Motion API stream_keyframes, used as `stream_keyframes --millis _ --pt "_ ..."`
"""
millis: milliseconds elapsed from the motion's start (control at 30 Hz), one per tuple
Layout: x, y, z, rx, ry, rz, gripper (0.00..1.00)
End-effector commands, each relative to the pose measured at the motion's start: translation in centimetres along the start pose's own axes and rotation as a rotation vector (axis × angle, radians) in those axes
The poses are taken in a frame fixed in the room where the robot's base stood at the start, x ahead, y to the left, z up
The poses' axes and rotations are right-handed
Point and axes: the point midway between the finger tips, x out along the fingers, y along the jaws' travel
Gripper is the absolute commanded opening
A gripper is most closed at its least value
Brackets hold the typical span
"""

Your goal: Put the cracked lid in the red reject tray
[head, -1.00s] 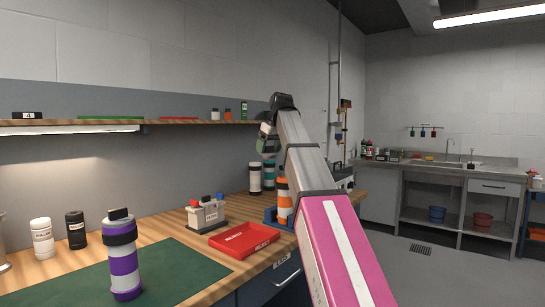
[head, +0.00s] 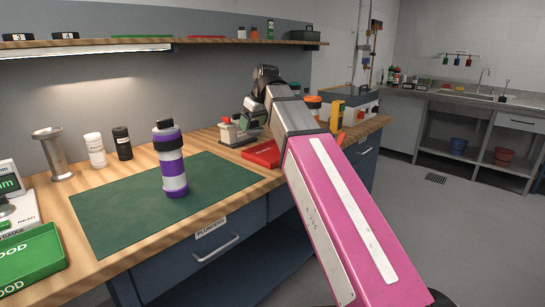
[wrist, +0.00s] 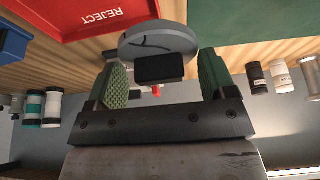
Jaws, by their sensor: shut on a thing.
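In the wrist view my gripper (wrist: 162,76) is shut on the black knob of a grey round lid (wrist: 150,42). A dark crack line runs across the lid's face. The red reject tray (wrist: 85,18) shows close beside the lid at the top left, with the lid apart from its floor. In the head view the red tray (head: 262,155) sits on the wooden bench, partly hidden by my arm. My gripper (head: 252,115) is above and behind it there. The lid cannot be made out in the head view.
A purple-and-white tube (head: 171,165) stands on the green mat (head: 120,197). A small holder with coloured tops (head: 232,133) stands beside the tray. A green GOOD tray (head: 28,262) is at the front left. A shelf (head: 170,42) runs above the bench.

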Motion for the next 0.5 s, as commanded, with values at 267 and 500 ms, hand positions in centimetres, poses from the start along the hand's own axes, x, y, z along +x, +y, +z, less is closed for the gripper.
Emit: stream_keyframes --millis 267,500 --pt "2.4 3.2 0.7 -0.001 -0.001 -0.002 0.49" --pt "5.0 8.1 1.7 0.0 -0.002 -0.001 0.49"
